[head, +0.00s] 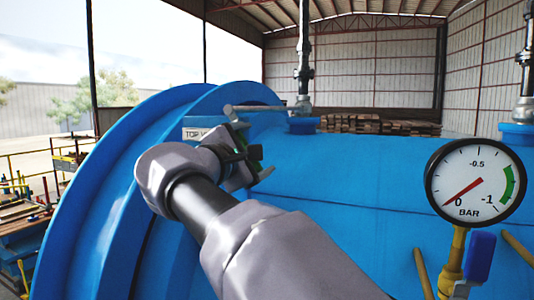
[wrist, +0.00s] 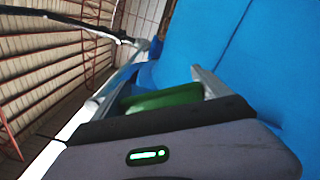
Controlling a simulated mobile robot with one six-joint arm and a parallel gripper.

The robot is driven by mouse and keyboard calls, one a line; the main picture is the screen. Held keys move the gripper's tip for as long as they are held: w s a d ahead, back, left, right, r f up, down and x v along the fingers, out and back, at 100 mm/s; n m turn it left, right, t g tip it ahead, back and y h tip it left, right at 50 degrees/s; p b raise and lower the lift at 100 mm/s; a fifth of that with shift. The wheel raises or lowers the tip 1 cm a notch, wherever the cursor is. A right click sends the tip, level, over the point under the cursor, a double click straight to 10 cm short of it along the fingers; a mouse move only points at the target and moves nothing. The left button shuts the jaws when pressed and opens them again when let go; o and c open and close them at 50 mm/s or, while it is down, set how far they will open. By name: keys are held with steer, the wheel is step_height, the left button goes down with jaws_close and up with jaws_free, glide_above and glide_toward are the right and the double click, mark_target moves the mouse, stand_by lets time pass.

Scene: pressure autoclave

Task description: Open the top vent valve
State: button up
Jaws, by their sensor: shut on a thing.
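The top vent valve (head: 303,104) sits on a vertical pipe on top of the blue vessel. Its grey lever (head: 262,108) lies roughly level, pointing left from the pipe across the vessel's top. A partly covered label (head: 196,133) starting "TOP V" is beside my gripper (head: 234,124). My gripper is at the lever's free left end and shut on it. In the wrist view the pale lever (wrist: 134,64) runs past the left finger toward the pipe. The exact contact between my fingers (wrist: 160,84) and the lever is hard to see.
The blue vessel (head: 350,185) with its raised flange (head: 110,190) fills the space under my arm. A pressure gauge (head: 475,181) reads about 0 BAR at the right. Another pipe (head: 525,70) rises at the far right. Space above the lever is open.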

steer(key=shift+w+a+f, duration=0.1)
steer(key=shift+a+f, duration=0.15)
stand_by(0.3)
steer(key=o, duration=1.8)
steer(key=shift+d, duration=0.1)
